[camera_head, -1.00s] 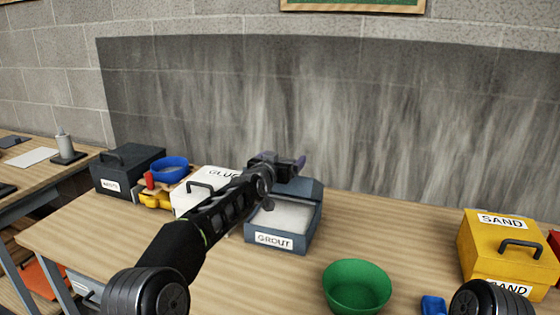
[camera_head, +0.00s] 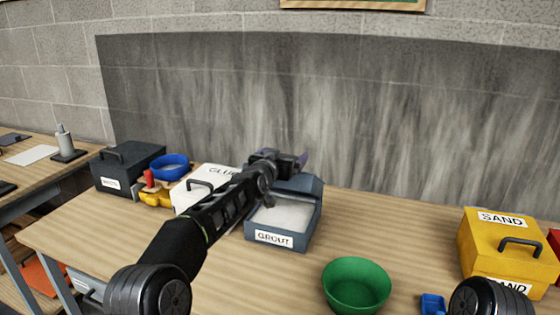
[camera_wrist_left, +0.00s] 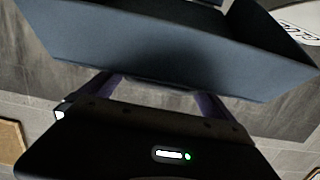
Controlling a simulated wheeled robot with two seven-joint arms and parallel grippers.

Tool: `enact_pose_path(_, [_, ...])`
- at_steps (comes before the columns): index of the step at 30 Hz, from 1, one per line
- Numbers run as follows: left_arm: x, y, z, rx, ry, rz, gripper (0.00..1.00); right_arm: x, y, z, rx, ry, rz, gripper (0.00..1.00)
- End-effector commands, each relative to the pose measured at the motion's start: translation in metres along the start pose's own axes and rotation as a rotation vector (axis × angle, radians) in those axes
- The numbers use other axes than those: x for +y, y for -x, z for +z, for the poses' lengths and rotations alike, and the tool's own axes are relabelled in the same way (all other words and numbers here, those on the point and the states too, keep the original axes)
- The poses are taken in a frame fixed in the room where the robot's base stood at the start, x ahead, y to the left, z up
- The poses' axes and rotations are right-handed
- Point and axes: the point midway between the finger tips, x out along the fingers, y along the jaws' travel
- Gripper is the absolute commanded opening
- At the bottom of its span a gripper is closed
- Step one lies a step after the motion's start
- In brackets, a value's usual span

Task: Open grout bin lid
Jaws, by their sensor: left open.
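The grout bin (camera_head: 273,239) is a blue-grey box with a white GROUT label, standing on the bench in the head view. Its top is open and pale grey grout (camera_head: 284,215) shows inside. The blue-grey lid (camera_head: 303,186) is tipped up at the back of the bin. My left gripper (camera_head: 300,160) is over the back of the bin, by the lid, its arm partly covering the bin's left side. In the left wrist view the lid (camera_wrist_left: 170,45) is a broad dark panel close to the open fingers (camera_wrist_left: 160,90). Contact cannot be made out. My right gripper is out of view.
A white glue bin (camera_head: 185,200) is left of the grout bin, then a blue bowl (camera_head: 170,167) and a dark bin (camera_head: 112,180). A green bowl (camera_head: 356,285) is in front right, a yellow sand bin (camera_head: 490,250) far right.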

Motion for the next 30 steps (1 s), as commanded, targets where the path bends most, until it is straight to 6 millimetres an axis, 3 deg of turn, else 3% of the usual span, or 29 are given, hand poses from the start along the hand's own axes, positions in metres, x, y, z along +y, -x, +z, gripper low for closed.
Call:
enact_pose_path(18, [0.002,0.068,0.002,0.0,0.0,0.002,1.0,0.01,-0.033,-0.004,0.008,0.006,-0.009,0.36])
enact_pose_path(28, [0.002,0.073,0.001,-0.001,0.001,0.002,1.0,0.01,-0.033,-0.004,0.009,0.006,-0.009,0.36])
enact_pose_path(30, [0.002,0.073,0.001,-0.001,0.001,0.002,0.96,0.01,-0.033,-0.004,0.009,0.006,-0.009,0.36])
